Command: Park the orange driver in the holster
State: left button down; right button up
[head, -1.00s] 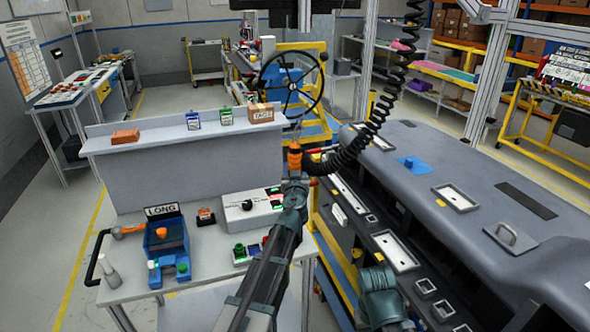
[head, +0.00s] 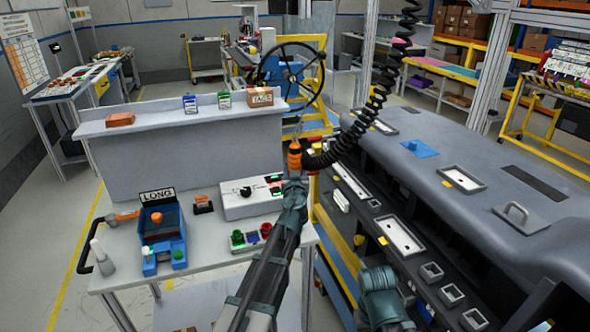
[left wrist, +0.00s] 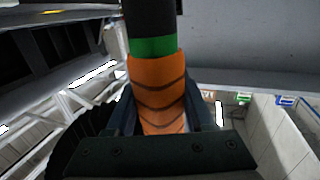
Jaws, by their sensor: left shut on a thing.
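The orange driver (head: 294,157) stands roughly upright in my left gripper (head: 294,173), hanging in the air in front of the grey bench and beside the dashboard. The left wrist view shows its orange grip (left wrist: 158,90) with dark ridges, a green band (left wrist: 153,47) and a black part above, between the jaws. A coiled black cord (head: 340,145) runs from the driver up and right. My right arm shows at lower right over the dashboard's near side, but its fingertips are hidden. I cannot make out the holster for certain.
The grey bench (head: 215,265) holds a blue fixture (head: 163,250) by the LONG sign (head: 157,195), a white control box (head: 250,204) and a button box (head: 250,242). The grey dashboard module (head: 470,150) fills the right. A steering wheel (head: 291,83) stands behind.

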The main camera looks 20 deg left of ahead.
pick_arm(q)
jog(key=shift+f+b, duration=2.45)
jog(key=shift+f, duration=0.2)
jog(key=shift+c, duration=1)
grip_release()
jog(key=shift+f, duration=0.1)
jog(key=shift+s, duration=0.1)
